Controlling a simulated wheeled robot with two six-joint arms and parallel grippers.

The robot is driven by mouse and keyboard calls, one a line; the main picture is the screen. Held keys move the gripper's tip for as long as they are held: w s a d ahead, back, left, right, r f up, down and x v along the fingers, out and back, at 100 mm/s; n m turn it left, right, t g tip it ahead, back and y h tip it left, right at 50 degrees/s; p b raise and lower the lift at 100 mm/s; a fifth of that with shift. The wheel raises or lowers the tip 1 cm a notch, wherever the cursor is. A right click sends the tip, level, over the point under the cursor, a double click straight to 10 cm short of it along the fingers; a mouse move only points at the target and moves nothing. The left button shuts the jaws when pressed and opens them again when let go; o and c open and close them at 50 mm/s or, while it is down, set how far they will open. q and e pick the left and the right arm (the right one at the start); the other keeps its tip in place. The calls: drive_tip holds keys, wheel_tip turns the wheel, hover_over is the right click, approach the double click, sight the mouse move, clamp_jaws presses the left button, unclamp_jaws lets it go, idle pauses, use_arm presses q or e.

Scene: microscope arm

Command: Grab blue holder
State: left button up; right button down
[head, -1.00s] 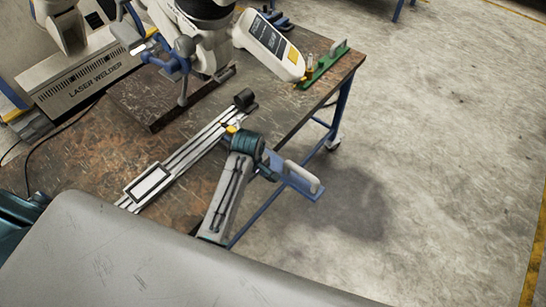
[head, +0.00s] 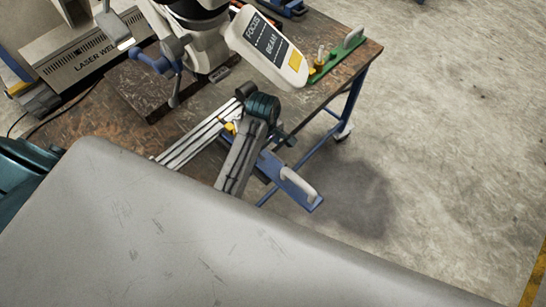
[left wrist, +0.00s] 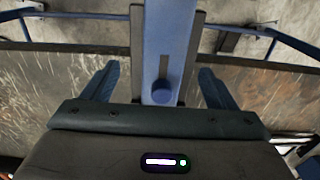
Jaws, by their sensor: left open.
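The blue holder (head: 276,172) is a flat blue bar with a white loop handle at its outer end. It sticks out past the table's right edge in the head view. My left gripper (head: 284,141) is at the table edge near the holder's inner part, partly hidden by my own wrist. In the left wrist view, the holder (left wrist: 172,45) runs between the two open fingers of my left gripper (left wrist: 157,78), with a gap on each side. A round blue knob sits on it. I cannot tell how deep it lies between the fingers. My right gripper is out of view.
The worn table (head: 205,105) carries a laser welder (head: 90,55) and a white control head (head: 268,47). A green holder (head: 335,57) sits at the far right corner. A grey rail (head: 195,138) lies left of my arm. The floor at right is clear.

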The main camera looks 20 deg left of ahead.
sight(267, 162)
use_arm(q)
drive_tip(key=f+p, duration=0.1)
drive_tip(key=s+f+p, duration=0.1)
drive_tip(key=shift+s+d+f, duration=0.2)
drive_tip(key=shift+d+f, duration=0.15)
drive_tip(key=shift+d, duration=0.05)
wheel_tip(267, 162, down, 2)
drive_tip(key=shift+w+f+p, duration=0.1)
drive_tip(key=shift+w+p, duration=0.05)
drive_tip(key=shift+p, duration=0.15)
drive_tip(key=shift+w+f, duration=0.15)
drive_tip(key=shift+f, duration=0.2)
drive_tip(key=shift+r, duration=0.1)
drive_tip(key=c, duration=0.6)
clamp_jaws()
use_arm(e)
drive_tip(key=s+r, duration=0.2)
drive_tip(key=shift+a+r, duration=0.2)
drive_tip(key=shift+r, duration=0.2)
